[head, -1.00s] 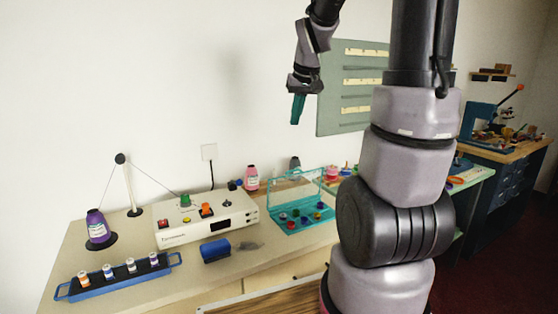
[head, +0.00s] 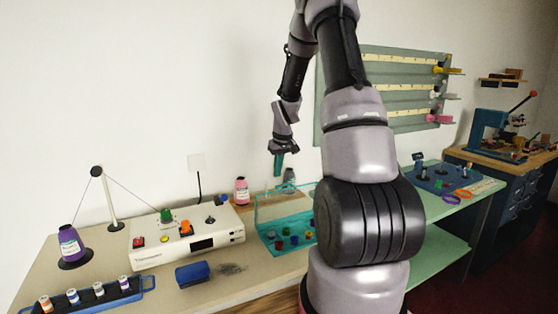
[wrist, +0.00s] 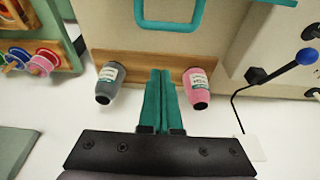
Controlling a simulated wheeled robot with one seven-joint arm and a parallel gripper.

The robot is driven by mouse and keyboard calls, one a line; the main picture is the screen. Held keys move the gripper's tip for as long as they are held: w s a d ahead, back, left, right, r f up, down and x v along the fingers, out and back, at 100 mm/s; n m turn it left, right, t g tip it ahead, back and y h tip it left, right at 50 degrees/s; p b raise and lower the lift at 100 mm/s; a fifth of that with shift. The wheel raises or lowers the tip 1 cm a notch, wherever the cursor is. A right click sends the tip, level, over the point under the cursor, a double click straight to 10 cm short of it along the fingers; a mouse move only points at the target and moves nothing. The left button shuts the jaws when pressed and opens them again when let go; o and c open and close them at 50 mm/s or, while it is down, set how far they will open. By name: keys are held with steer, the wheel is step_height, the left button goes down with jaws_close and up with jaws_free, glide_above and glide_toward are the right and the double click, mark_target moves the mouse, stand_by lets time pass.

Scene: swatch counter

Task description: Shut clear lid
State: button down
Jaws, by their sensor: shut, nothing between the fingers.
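The clear lid (head: 283,206) has a teal edge and stands raised at the back of the teal box (head: 287,249), which holds several small coloured pieces. Its right part is hidden behind my arm in the head view. My gripper (head: 278,168) has teal fingers pointing down, above and behind the raised lid, and holds nothing. In the wrist view my gripper (wrist: 160,75) shows its fingers pressed together, apart from a teal loop (wrist: 169,25) at the top that looks like part of the lid.
A pink bottle (head: 241,191) and a grey bottle (head: 289,177) stand on a wooden strip behind the box. A white control unit (head: 188,238) with knobs is to the left. A blue block (head: 194,274) lies in front of it.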

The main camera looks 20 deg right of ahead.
steer(key=s, duration=0.1)
steer(key=s+f, duration=0.1)
steer(key=s, duration=0.1)
steer(key=shift+s+f, duration=0.3)
steer(key=shift+f, duration=0.05)
